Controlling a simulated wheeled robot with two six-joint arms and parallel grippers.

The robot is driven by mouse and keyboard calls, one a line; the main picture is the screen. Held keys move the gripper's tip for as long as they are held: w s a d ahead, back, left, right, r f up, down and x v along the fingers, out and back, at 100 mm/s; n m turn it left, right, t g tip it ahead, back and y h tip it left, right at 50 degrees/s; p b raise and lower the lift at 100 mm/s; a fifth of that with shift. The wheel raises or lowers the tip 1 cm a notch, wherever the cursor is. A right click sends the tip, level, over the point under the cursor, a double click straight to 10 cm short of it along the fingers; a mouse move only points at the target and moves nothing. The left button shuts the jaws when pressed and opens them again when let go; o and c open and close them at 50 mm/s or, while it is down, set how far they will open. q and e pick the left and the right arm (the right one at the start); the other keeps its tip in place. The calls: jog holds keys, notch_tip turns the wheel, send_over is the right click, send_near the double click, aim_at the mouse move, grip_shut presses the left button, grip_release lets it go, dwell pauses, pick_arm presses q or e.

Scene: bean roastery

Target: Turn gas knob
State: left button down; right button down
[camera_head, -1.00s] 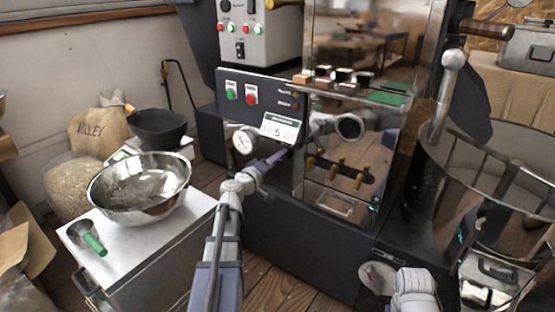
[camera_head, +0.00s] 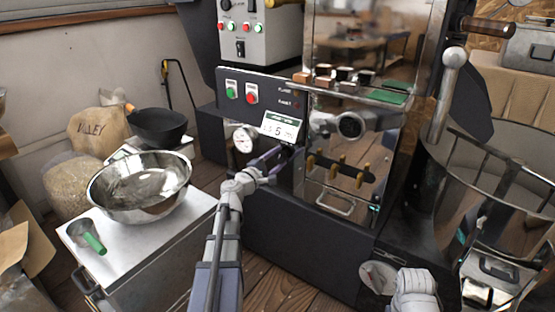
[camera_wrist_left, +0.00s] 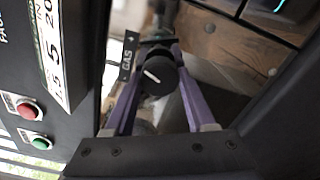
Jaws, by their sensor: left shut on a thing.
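The gas knob (camera_wrist_left: 158,75) is black and round with a white pointer line, and sits beside a small "GAS" plate (camera_wrist_left: 128,56) in the left wrist view. My left gripper (camera_wrist_left: 157,70) is shut on the knob, with one purple finger on each side of it. The pointer line lies at a slant in that view.
A round gauge (camera_head: 244,139) is just left of my left gripper. Green (camera_head: 232,90) and red (camera_head: 251,94) buttons are above it. A steel bowl (camera_head: 140,186) and a green-handled scoop (camera_head: 86,234) are on the cart at left. The cooling drum (camera_head: 490,180) stands at right.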

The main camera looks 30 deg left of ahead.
pick_arm(q)
jog(key=shift+f+n, duration=0.1)
jog(key=shift+n, duration=2.1)
jog(key=shift+c, duration=1.1)
grip_release()
jog(key=s, duration=0.7)
jog(key=shift+s+a, duration=0.25)
jog(key=shift+s, duration=0.15)
